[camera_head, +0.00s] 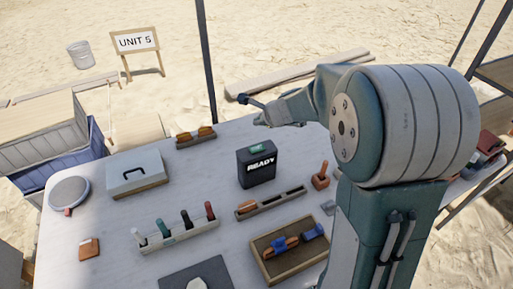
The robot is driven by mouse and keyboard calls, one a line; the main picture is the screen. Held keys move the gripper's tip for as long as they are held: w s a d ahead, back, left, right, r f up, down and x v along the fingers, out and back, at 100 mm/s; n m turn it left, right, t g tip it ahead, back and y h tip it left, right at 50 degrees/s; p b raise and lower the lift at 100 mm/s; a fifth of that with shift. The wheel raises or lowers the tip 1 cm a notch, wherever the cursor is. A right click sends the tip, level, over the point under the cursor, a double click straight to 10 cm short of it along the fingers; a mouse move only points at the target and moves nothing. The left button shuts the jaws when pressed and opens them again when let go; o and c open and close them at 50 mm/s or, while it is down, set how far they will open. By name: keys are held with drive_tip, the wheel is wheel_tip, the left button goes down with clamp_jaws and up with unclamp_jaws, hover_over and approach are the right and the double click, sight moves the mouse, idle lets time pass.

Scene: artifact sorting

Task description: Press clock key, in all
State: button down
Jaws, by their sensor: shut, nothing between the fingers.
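The clock is a dark box (256,172) that stands upright near the middle of the table, with the white word "READY" on its front. A green key (258,149) sits on its top face. My gripper (257,111) is above and behind the box in the picture, apart from the key. It is shut and empty. My arm comes in from the right and hides part of the table there.
Around the box on the white table (120,218) are a grey case (137,177), a rack of several coloured tools (180,236), a slotted holder (270,203), a wooden tray (285,267) and a small block with an upright handle (321,179).

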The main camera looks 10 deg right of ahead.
sight(255, 145)
drive_tip(key=shift+f, duration=4.15)
drive_tip(key=shift+s+f, duration=0.1)
drive_tip(key=shift+f, duration=0.25)
drive_tip(key=shift+f, duration=0.35)
drive_tip(key=shift+r, duration=0.8)
drive_tip(key=shift+r, duration=0.1)
drive_tip(key=shift+r, duration=2.4)
